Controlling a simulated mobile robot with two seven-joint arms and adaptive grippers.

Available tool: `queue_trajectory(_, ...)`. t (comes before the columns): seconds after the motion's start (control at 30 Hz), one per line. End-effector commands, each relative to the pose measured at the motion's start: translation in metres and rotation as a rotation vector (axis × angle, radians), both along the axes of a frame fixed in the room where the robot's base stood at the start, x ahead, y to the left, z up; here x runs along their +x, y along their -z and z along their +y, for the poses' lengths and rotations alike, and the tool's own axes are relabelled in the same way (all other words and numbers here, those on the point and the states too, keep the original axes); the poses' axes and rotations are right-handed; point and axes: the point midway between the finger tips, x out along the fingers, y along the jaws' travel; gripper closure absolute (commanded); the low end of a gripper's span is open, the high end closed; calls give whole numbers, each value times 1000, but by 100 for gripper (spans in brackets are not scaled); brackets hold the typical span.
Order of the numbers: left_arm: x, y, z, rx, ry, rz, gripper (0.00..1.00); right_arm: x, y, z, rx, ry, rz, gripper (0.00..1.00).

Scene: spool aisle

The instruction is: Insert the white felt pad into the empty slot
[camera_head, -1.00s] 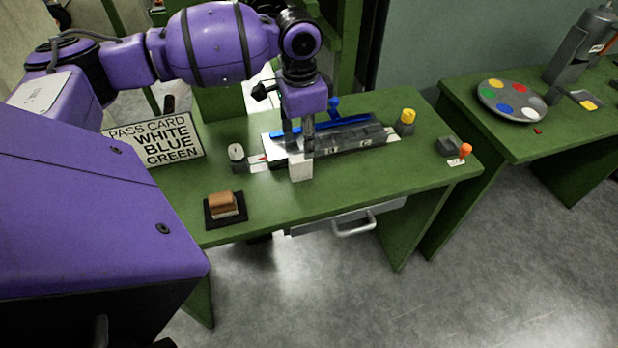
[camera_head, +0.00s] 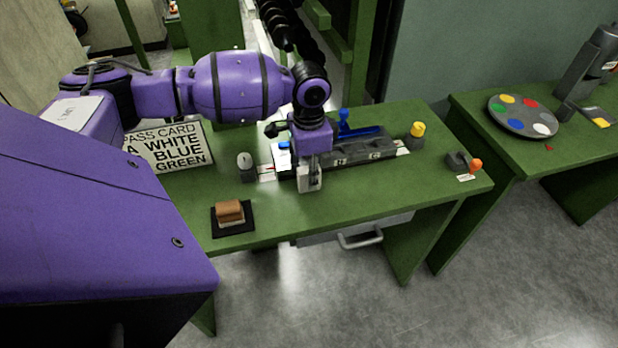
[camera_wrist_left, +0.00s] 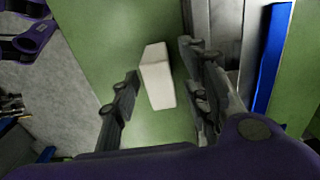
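The white felt pad (camera_head: 312,186) stands as a small upright block at the front of the green table. In the left wrist view the pad (camera_wrist_left: 157,77) lies between the two fingers, with green table showing on both sides of it. My left gripper (camera_head: 309,178) points down over the pad and is open. The dark slotted fixture (camera_head: 362,153) lies just behind the gripper, with labels B and C on its front. The gripper hides its left part, and I cannot make out the empty slot. My right gripper is not in view.
A brown block on a black mat (camera_head: 233,228), a grey post with a white top (camera_head: 245,167), a yellow knob (camera_head: 417,129) and an orange-knobbed lever (camera_head: 475,165) surround the fixture. The front right tabletop is clear.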

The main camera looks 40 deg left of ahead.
Motion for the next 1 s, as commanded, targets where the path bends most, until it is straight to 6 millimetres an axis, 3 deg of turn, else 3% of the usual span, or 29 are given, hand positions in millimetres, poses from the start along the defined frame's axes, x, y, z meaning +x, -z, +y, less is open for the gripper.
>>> queue_trajectory(0.03, 0, 0, 0, 0, 0, 0, 68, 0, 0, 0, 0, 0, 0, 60)
queue_trajectory(0.3, 0, 0, 0, 0, 0, 0, 100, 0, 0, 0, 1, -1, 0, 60)
queue_trajectory(0.67, 0, -6, 0, 0, 0, 0, 100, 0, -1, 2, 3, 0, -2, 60)
queue_trajectory(0.87, 1, -30, 1, 1, -1, -2, 100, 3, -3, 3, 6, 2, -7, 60)
queue_trajectory(1.0, -16, -55, -7, 1, 3, -3, 100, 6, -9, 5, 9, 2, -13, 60)
